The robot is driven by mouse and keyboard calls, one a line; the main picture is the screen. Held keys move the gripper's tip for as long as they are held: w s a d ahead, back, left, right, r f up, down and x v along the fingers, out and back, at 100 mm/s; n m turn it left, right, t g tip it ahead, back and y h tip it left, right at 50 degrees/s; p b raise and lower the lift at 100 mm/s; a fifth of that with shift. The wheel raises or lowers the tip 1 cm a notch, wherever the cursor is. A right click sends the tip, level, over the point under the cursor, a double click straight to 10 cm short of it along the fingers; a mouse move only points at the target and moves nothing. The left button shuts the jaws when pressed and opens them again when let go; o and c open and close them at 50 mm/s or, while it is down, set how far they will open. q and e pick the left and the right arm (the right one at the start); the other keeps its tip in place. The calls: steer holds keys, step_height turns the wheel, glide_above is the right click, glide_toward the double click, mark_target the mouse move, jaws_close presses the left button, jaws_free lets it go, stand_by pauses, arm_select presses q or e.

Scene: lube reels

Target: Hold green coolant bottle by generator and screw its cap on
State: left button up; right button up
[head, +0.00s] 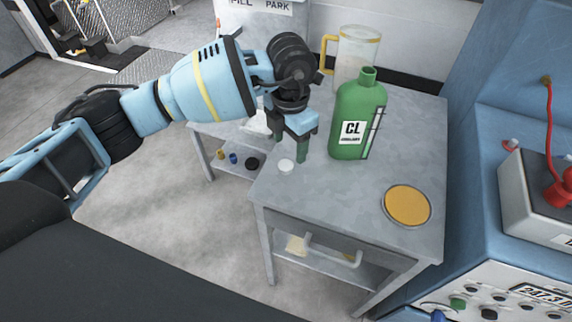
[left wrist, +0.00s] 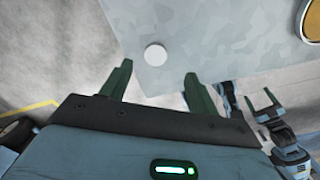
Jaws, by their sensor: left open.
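The green coolant bottle (head: 350,122), labelled CL, stands upright on the grey table with its neck uncovered. A small round white cap (head: 286,166) lies flat near the table's front left edge. My left gripper (head: 303,152) points down between cap and bottle in the head view, open and empty. In the left wrist view its green fingertips (left wrist: 157,82) are spread apart, and the cap (left wrist: 155,55) shows beyond the gap between them, untouched.
The grey table (head: 330,200) also holds a clear jug (head: 358,50) with a yellow handle behind the bottle and a round yellow disc (head: 407,205) at right. A blue machine (head: 500,60) stands close on the right. The table's middle front is clear.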

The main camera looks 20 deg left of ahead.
mark_target(286, 165)
arm_select(q)
steer(key=shift+f, duration=0.65)
steer(key=f, duration=0.2)
steer(key=a+f, duration=0.1)
steer(key=f, duration=0.1)
steer(key=shift+f, duration=0.1)
steer(key=shift+d+f, duration=0.1)
steer(key=shift+f, duration=0.45)
steer(key=c, duration=1.1)
